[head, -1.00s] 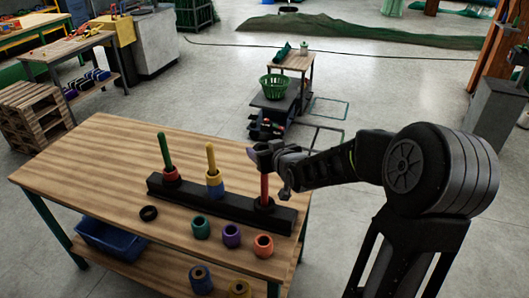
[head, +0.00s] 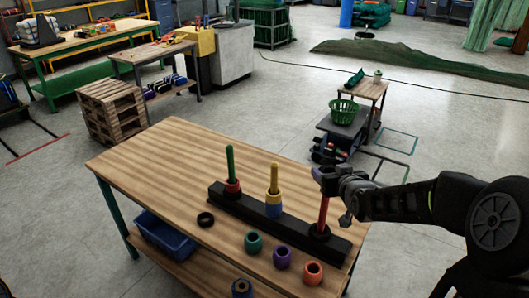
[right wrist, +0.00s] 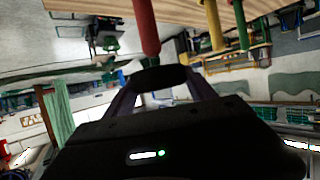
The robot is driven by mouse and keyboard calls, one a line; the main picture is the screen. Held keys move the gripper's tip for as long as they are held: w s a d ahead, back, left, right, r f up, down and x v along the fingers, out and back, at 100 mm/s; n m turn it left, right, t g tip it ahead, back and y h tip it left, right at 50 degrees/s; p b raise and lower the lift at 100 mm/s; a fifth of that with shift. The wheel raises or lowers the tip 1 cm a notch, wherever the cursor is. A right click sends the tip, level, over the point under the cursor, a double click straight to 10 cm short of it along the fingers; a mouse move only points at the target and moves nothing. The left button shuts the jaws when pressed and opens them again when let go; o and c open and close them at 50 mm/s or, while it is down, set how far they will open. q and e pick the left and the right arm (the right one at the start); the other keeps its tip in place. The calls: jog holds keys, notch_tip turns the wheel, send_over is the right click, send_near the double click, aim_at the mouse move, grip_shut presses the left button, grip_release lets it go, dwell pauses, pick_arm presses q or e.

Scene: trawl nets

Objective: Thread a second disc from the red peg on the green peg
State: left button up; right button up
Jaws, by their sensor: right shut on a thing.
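The red peg (head: 323,212) stands at the right end of a black bar (head: 262,222), with a black disc (head: 319,231) around its foot. The green peg (head: 230,160) stands at the bar's left end with a red disc (head: 232,186) at its foot; a dark ring below it is hard to tell from the bar. My right gripper (head: 328,178) is at the red peg's top. In the right wrist view it is shut on a black disc (right wrist: 160,78), just beyond the tip of the red peg (right wrist: 147,28). My left gripper is out of view.
The middle yellow peg (head: 274,176) carries yellow and blue discs. A loose black ring (head: 205,219) lies left of the bar. Green (head: 253,242), purple (head: 282,257) and orange (head: 313,273) discs stand in front. The table's left part is bare.

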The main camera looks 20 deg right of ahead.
dwell(0.4)
jog(key=w+a+f+n+y+b, duration=0.1)
jog(key=a+f, duration=0.4)
jog(key=a, duration=0.7)
jog(key=w+a+f+n+y+b, duration=0.1)
jog(key=a+f, duration=0.4)
jog(key=a, duration=0.7)
jog(key=shift+w+f+n+t+y+b, duration=0.35)
jog(key=shift+w+y+b, duration=0.25)
jog(key=shift+w+b, duration=0.25)
jog(key=shift+r, duration=0.1)
